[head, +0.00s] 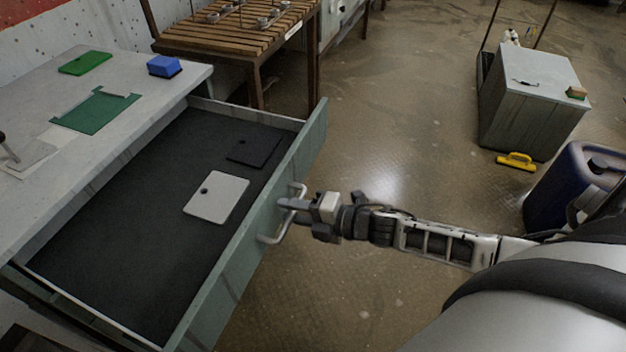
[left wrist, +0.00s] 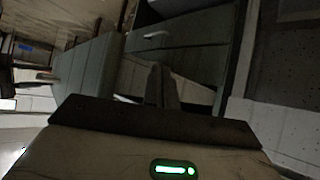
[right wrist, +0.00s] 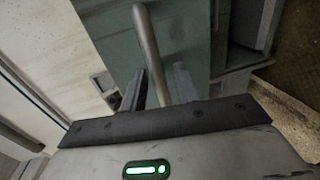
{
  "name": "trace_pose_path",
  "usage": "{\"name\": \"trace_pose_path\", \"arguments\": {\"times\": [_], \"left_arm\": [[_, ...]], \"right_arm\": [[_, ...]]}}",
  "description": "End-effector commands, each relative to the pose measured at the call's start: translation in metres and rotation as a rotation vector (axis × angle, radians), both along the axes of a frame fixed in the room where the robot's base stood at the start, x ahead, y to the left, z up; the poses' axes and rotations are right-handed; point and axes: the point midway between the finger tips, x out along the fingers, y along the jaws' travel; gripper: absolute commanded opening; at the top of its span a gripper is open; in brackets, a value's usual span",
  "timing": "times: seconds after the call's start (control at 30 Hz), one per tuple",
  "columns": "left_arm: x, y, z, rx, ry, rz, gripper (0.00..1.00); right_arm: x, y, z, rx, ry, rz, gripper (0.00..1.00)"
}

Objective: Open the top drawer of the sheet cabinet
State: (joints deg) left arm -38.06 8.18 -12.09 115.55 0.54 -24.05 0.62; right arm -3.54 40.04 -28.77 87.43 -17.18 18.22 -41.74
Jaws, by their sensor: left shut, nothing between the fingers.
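The top drawer (head: 224,267) of the sheet cabinet (head: 37,217) stands pulled far out, with its dark inside showing. My right gripper (head: 293,204) is at the drawer handle (head: 268,240), a pale bar on the drawer front. In the right wrist view the fingers of my right gripper (right wrist: 158,90) lie on either side of the handle (right wrist: 148,45); I cannot tell whether they press on it. My left gripper (left wrist: 162,87) is shut and empty, seen only in the left wrist view, with another handle (left wrist: 155,35) on a grey-green front beyond it.
A pale plate (head: 216,197) and a black plate (head: 254,149) lie in the drawer. A green sheet (head: 95,111) and a blue block (head: 164,66) lie on the cabinet top. A slatted wooden table (head: 235,35) stands behind.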

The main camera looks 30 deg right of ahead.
Motion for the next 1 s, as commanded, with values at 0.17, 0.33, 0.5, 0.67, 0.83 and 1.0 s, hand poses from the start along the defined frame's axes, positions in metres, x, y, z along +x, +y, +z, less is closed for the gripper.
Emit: {"name": "trace_pose_path", "arguments": {"times": [0.17, 0.33, 0.5, 0.67, 0.83, 1.0], "left_arm": [[0.0, 0.0, 0.0, 0.0, 0.0, 0.0, 0.0], [0.001, 0.0, -0.001, -0.001, -0.002, -0.001, 0.0], [0.002, -0.001, 0.0, -0.002, -0.007, -0.001, 0.0], [0.005, -0.001, 0.003, -0.003, -0.014, -0.001, 0.0], [0.007, -0.001, 0.005, -0.004, -0.019, -0.001, 0.0], [0.007, -0.001, 0.006, -0.003, -0.018, -0.002, 0.0]], "right_arm": [[-0.006, -0.003, 0.0, 0.0, 0.003, 0.0, 0.3], [-0.029, -0.02, 0.004, -0.003, 0.006, 0.001, 0.3], [-0.06, -0.043, 0.012, 0.0, 0.007, -0.001, 0.3], [-0.088, -0.064, 0.021, -0.003, 0.005, 0.0, 0.3], [-0.11, -0.081, 0.027, -0.001, 0.004, 0.0, 0.3], [-0.123, -0.09, 0.032, -0.001, 0.001, 0.0, 0.3]]}}
